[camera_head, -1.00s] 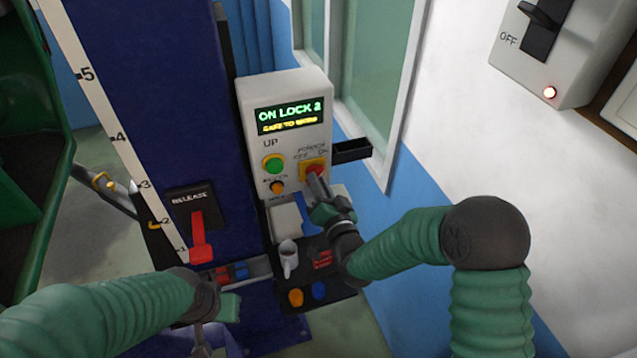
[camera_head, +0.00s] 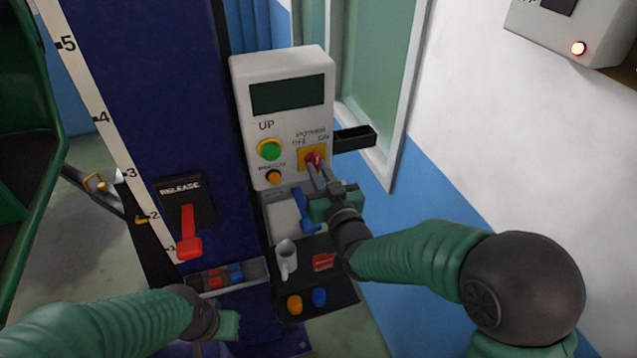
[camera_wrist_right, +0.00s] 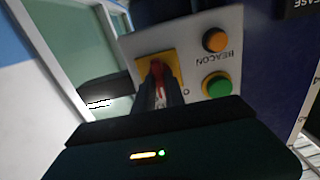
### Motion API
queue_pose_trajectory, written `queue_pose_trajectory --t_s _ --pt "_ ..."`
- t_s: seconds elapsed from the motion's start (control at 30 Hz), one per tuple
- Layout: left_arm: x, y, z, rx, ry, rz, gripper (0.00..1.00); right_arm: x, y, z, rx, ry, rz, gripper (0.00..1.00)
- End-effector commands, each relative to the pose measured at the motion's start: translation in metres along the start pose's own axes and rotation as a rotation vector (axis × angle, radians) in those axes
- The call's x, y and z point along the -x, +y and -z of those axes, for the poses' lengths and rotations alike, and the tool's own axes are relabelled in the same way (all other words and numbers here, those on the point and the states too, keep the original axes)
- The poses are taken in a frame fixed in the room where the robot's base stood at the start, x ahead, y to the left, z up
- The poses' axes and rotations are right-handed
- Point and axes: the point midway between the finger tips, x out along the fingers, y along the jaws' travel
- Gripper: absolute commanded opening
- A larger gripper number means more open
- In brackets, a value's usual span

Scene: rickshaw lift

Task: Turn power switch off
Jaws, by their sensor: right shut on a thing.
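The power switch is a red knob (camera_head: 314,160) on a yellow plate, on the front of the white control box (camera_head: 281,92). The plate is labelled POWER, OFF and ON. My right gripper (camera_head: 317,170) is shut on the red knob. In the right wrist view the red knob (camera_wrist_right: 157,72) sits between the fingers (camera_wrist_right: 160,92), in front of the yellow plate. The box's display (camera_head: 287,94) is dark. My left gripper (camera_head: 222,325) is low at the left, apart from the box, and its fingers do not show clearly.
The green UP button (camera_head: 269,149) and an orange button (camera_head: 273,177) are left of the switch. A red release lever (camera_head: 188,232) is on the blue column. A mug (camera_head: 286,257) stands on the dark shelf below. A black tray (camera_head: 355,139) juts out at right.

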Motion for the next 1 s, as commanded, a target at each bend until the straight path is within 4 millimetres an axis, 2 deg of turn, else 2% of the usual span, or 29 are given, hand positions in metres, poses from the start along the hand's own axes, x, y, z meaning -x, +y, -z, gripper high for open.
queue_pose_trajectory --t_s 0.03,0.5,0.7,1.0 --pt "-0.013 0.0 -0.003 0.0 0.0 0.0 0.0 0.0 0.0 -0.007 0.044 0.0 0.001 0.0" --pt "-0.065 0.0 -0.015 0.0 0.0 0.0 0.0 0.0 -0.001 -0.006 0.473 -0.001 0.002 0.0" --pt "-0.079 0.0 -0.018 0.0 0.0 0.0 0.0 0.0 -0.001 -0.005 0.611 -0.003 0.002 0.0" --pt "-0.088 0.0 -0.021 0.0 0.0 0.0 0.0 0.0 -0.001 -0.004 0.724 -0.004 0.003 0.0"
